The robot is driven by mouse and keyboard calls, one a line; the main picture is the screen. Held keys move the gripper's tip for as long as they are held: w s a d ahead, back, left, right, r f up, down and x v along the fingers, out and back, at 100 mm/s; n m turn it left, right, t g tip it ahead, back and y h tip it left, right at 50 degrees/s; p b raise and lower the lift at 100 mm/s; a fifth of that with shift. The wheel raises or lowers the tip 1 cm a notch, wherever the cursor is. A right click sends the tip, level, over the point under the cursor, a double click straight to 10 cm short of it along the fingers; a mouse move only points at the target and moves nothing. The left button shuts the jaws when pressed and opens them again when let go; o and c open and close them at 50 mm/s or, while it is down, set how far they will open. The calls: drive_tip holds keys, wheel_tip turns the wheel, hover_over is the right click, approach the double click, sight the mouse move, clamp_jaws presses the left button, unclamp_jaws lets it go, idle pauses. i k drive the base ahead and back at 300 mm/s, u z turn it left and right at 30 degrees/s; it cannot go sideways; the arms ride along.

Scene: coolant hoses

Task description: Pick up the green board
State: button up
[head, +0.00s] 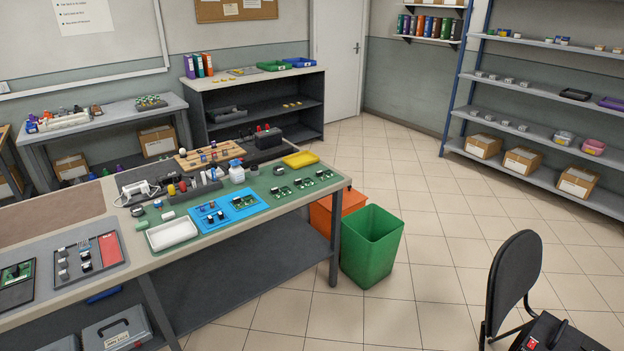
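Several small green boards lie on the workbench. A green board (281,193), a second green board (303,183) and a third green board (324,175) lie in a row on the green mat near the bench's right end. Another green board (242,201) lies in the blue tray (228,211). A larger green board (17,271) lies on a dark panel at the far left and is cut by the picture's edge. I cannot tell which one the task names. My gripper is not in view.
A white tray (172,233) and a yellow tray (301,159) sit on the workbench. A green bin (371,246) and an orange bin (337,209) stand by its right end. A black chair (512,285) stands at lower right. The tiled floor between bench and shelves is clear.

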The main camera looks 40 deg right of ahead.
sight(300, 185)
drive_tip(key=z, duration=0.15)
drive_tip(key=i, duration=1.15)
